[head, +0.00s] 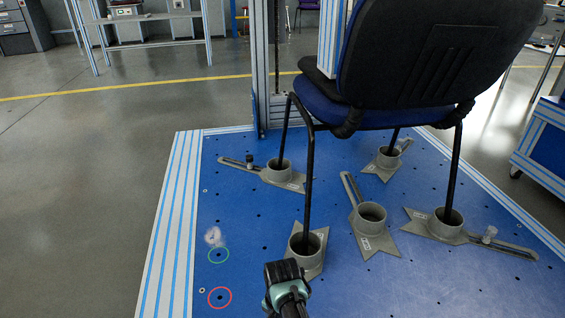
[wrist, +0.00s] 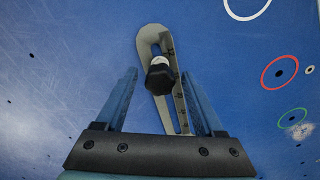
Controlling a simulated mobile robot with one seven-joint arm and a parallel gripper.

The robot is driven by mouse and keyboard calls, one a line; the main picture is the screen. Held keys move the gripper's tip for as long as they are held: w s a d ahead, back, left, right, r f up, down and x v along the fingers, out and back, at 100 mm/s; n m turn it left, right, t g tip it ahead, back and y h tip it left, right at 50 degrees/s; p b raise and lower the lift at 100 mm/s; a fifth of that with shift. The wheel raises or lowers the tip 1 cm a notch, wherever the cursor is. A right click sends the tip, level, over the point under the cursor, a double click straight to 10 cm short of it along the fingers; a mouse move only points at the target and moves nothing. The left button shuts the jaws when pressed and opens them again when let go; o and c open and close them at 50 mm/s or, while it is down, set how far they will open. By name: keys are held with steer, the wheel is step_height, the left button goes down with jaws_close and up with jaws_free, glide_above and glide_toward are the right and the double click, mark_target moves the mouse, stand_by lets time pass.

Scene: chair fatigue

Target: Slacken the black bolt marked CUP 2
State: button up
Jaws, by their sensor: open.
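A black bolt (wrist: 159,77) with a white collar stands in the slotted arm of a grey metal bracket (wrist: 147,40) in the wrist view. My gripper (wrist: 160,72) is open, with one blue finger on each side of the bolt and a visible gap to each. Whether the fingers are down at the bolt's height I cannot tell. In the head view my gripper (head: 284,272) is in front of the nearest grey cup (head: 306,246), which holds a chair leg. It hides that cup's slotted arm and bolt. The cup labels are too small to read.
The blue chair (head: 350,112) stands with its legs in several grey cups on the blue plate (head: 240,215). An empty cup (head: 371,216) sits in the middle. Another bolt (head: 249,160) stands at the left. Green (head: 218,255) and red (head: 219,297) circles mark clear plate.

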steer(key=shift+m, duration=0.4)
steer(key=shift+r+m+p, duration=0.1)
steer(key=shift+m+p, duration=0.3)
steer(key=shift+m, duration=0.3)
steer(key=m, duration=0.2)
steer(key=shift+m, duration=0.3)
jaws_close()
steer(key=shift+n+p, duration=0.35)
steer(key=shift+n, duration=1.65)
steer(key=shift+n, duration=2)
